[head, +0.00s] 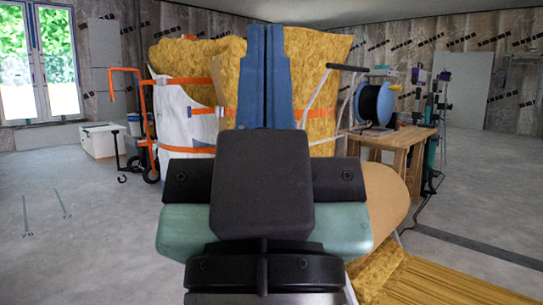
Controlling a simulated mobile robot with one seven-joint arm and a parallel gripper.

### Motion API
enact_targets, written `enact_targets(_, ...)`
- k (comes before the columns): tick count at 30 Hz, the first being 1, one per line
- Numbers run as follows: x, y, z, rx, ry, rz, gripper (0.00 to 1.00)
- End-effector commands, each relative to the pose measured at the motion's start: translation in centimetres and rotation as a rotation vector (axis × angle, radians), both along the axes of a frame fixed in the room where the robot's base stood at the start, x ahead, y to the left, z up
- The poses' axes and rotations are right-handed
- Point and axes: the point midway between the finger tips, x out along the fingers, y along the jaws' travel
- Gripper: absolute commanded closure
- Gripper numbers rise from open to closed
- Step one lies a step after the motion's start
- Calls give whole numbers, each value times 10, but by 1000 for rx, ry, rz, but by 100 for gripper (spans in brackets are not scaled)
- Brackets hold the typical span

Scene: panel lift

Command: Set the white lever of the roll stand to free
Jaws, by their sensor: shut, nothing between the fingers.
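My gripper (265,30) points up in the middle of the view, its two blue fingers side by side and shut with nothing between them. Its dark body hides much of what stands behind it. A brown roll (388,195) shows at the right of my gripper, partly covered by it; it seems to belong to the roll stand. Pale tube-like bars (318,98) with a dark bar at the top rise behind the fingers on the right. I cannot tell whether one of them is the white lever or which way the lever is set.
Large yellow insulation rolls (320,60) with orange straps stand behind my gripper. An orange hand truck (147,125) is on the left. A wooden workbench (405,138) with a black and blue reel (376,103) stands right. Yellow boards (450,280) lie front right. The left floor is mostly clear.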

Motion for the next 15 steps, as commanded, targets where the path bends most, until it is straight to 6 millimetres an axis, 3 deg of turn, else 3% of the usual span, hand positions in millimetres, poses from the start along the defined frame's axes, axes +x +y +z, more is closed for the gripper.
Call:
enact_targets(1, 0, 0, 29, 1, -1, 1, 100)
enact_targets(15, 0, 0, 193, 5, 0, 6, 100)
